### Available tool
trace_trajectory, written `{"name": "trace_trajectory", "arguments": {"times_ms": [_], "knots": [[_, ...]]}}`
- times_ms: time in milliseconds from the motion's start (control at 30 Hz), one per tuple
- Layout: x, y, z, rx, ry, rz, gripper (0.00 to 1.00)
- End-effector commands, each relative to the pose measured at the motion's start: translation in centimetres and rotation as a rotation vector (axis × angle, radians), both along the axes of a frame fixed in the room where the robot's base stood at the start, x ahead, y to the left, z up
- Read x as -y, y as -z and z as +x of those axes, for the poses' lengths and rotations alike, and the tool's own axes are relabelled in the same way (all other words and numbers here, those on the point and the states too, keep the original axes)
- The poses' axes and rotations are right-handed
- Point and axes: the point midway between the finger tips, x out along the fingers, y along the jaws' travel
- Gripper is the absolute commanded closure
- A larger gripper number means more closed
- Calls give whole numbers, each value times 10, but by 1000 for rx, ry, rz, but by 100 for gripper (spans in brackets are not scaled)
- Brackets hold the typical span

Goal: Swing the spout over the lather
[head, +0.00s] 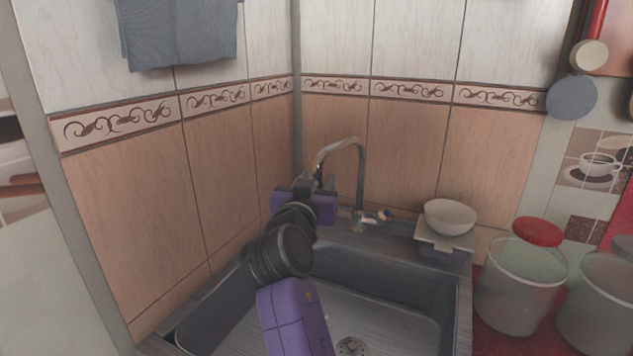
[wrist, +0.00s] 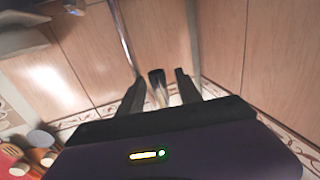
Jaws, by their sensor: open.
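The metal spout (head: 345,143) arches up from the tap at the back of the sink (head: 455,310), and its free end comes down at my gripper (head: 318,180). In the wrist view, the dark spout end (wrist: 156,77) shows between the two spread fingers of my gripper (wrist: 159,88). The fingers look apart from it, with a gap on each side; I cannot tell whether either touches it. The tap base and handles (head: 366,218) are partly behind my arm. I cannot make out any lather; my arm hides part of the basin.
A white bowl (head: 450,216) sits on a box-like stand at the sink's back right corner. Pale buckets (head: 518,290) and a red lid (head: 537,231) are further right. Tiled walls close off the left and back. A grey cloth (head: 180,35) hangs upper left.

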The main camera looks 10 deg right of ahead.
Motion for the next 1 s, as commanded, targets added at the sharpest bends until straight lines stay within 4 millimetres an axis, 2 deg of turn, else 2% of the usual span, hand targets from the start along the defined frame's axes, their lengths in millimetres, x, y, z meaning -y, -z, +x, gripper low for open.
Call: {"name": "trace_trajectory", "arguments": {"times_ms": [300, 500, 1000], "knots": [[-21, 1, -45, 1, -4, -1, 59], [-28, 1, -64, -1, -2, 0, 59], [-30, 1, -67, 0, -2, 0, 59]]}}
